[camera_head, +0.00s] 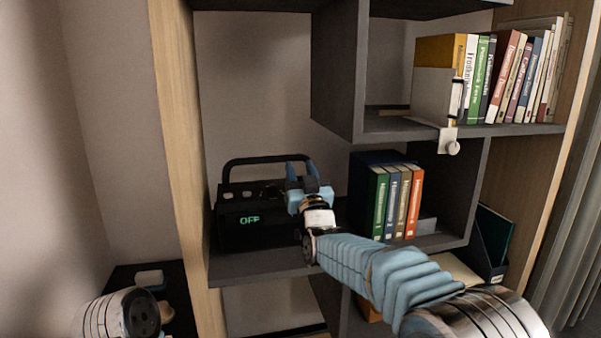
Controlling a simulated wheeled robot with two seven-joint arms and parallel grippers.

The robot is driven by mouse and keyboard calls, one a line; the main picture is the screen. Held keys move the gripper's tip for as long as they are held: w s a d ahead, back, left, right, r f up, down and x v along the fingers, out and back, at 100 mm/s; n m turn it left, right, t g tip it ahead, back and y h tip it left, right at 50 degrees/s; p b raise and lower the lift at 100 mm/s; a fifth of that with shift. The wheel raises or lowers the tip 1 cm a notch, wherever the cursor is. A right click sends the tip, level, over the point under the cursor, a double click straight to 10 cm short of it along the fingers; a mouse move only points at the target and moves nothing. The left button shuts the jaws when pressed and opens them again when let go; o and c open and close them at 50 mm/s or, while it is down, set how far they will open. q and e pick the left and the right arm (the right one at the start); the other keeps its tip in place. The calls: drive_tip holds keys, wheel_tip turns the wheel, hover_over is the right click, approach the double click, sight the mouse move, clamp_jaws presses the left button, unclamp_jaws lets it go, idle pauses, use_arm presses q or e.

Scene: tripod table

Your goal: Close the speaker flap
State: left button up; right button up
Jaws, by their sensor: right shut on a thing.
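The speaker (262,230) is a black box with a carrying handle (262,160) on top and a green "OFF" display on its front. It stands on the left middle shelf. My right gripper (302,172) is at the speaker's upper right, by the right end of the handle, shut on part of the speaker. The fingers and wrist cover that side, so I cannot make out the flap or the exact part held. Part of my left arm (118,315) shows at the lower left; its gripper is not visible.
A white clamp-like piece (448,140) hangs from that shelf's edge. A wooden side panel (178,120) borders the left.

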drive_tip(key=shift+w+r+g+p, duration=0.2)
drive_tip(key=shift+g+p, duration=0.2)
drive_tip(key=shift+p, duration=0.3)
drive_tip(key=g+p, duration=0.1)
drive_tip(key=p, duration=0.1)
drive_tip(key=w+g+h+p, duration=0.1)
drive_tip(key=p, duration=0.1)
drive_tip(key=shift+a+f+g+p, duration=0.2)
drive_tip(key=shift+g+p, duration=0.1)
drive_tip(key=shift+g, duration=0.1)
drive_tip(key=shift+w+a+f+p, duration=0.1)
drive_tip(key=shift+f+p, duration=0.05)
drive_tip(key=shift+p, duration=0.2)
drive_tip(key=shift+w+f+g+h+p, duration=0.2)
drive_tip(key=shift+f+g+h+p, duration=0.15)
drive_tip(key=shift+g, duration=0.45)
drive_tip(key=shift+w+a+f+g+h, duration=0.15)
drive_tip(key=shift+f+g+h, duration=0.15)
drive_tip(key=shift+g, duration=0.4)
